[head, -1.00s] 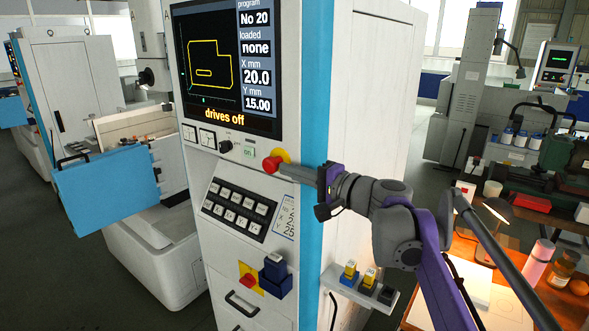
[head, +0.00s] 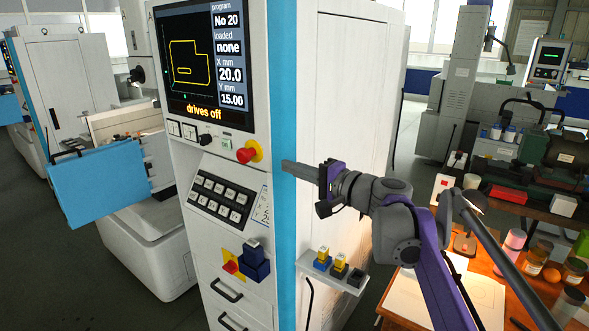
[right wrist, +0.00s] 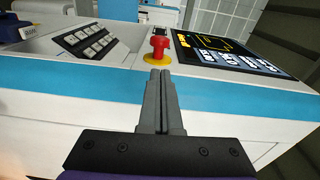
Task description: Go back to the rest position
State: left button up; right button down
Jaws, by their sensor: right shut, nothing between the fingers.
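My right gripper (head: 287,166) is shut and empty. It is held in front of the blue edge strip of the white machine cabinet (head: 350,130), to the right of the red emergency stop button (head: 250,152) with its yellow collar. In the right wrist view the shut fingers (right wrist: 160,78) point toward the red button (right wrist: 159,47), with a gap that is hard to judge. The screen (head: 205,60) reads "drives off". My left gripper is not in view.
A keypad (head: 219,198) and a blue block with a red and yellow switch (head: 231,267) are on the cabinet front. A small shelf (head: 333,272) with coloured plugs juts from its side. A wooden workbench (head: 470,290) with jars stands at right.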

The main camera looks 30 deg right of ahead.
jog(key=s+a+f+n+g, duration=0.3)
jog(key=s+a+f+g, duration=0.1)
jog(key=a+f, duration=0.4)
jog(key=s+a+f+n+g, duration=0.4)
jog(key=a+f, duration=0.3)
jog(key=f, duration=0.4)
jog(key=s+f+n+g+h, duration=0.2)
jog(key=s+f+n+h, duration=0.4)
jog(key=s+f, duration=0.8)
notch_tip(320, 180, down, 3)
jog(key=shift+s+f+n, duration=0.15)
jog(key=shift+n, duration=0.15)
